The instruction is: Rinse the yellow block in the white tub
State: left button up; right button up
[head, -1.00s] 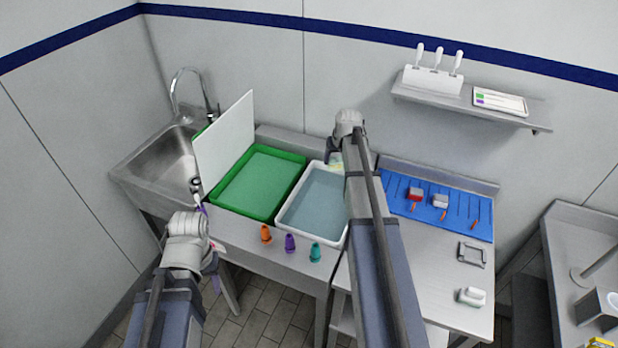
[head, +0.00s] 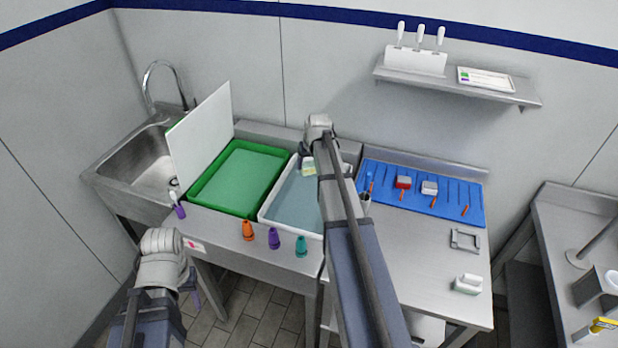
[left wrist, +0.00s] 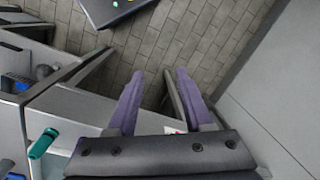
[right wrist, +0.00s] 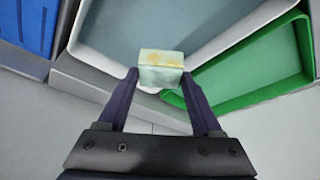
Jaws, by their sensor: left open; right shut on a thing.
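The yellow block (head: 308,168) is pale, greenish with yellow smudges on its face in the right wrist view (right wrist: 161,70). My right gripper (right wrist: 160,80) is shut on it, a fingertip at each side. The block is over the far part of the white tub (head: 265,214), which holds grey-blue water. I cannot tell whether the block touches the water. My right arm covers the tub's right side in the head view. My left gripper (left wrist: 160,75) is open and empty, off the counter's front edge above the floor.
A green tray (head: 195,196) with a white upright board stands left of the tub, with the sink (head: 130,165) beyond. A blue mat (head: 455,205) with tools lies to the right.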

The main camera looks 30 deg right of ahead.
aim_at(310, 168)
pick_arm(q)
jog(key=o, duration=0.5)
notch_tip(310, 168, down, 3)
jog(key=b, duration=0.2)
jog(key=shift+f+b, duration=0.15)
jog(key=shift+b, duration=0.15)
jog(key=shift+c, duration=0.2)
pick_arm(e)
notch_tip(310, 168, down, 3)
jog(key=shift+s+a+f, duration=0.1)
jog(key=shift+s, duration=0.05)
pick_arm(q)
jog(key=shift+o, duration=0.8)
jog(key=shift+f, duration=0.1)
pick_arm(e)
jog(key=shift+f, duration=0.15)
pick_arm(q)
jog(key=shift+o, duration=0.6)
notch_tip(310, 168, down, 12)
jog(key=b, duration=1.2)
pick_arm(e)
notch_tip(310, 168, down, 12)
pick_arm(q)
jog(key=shift+f, duration=0.1)
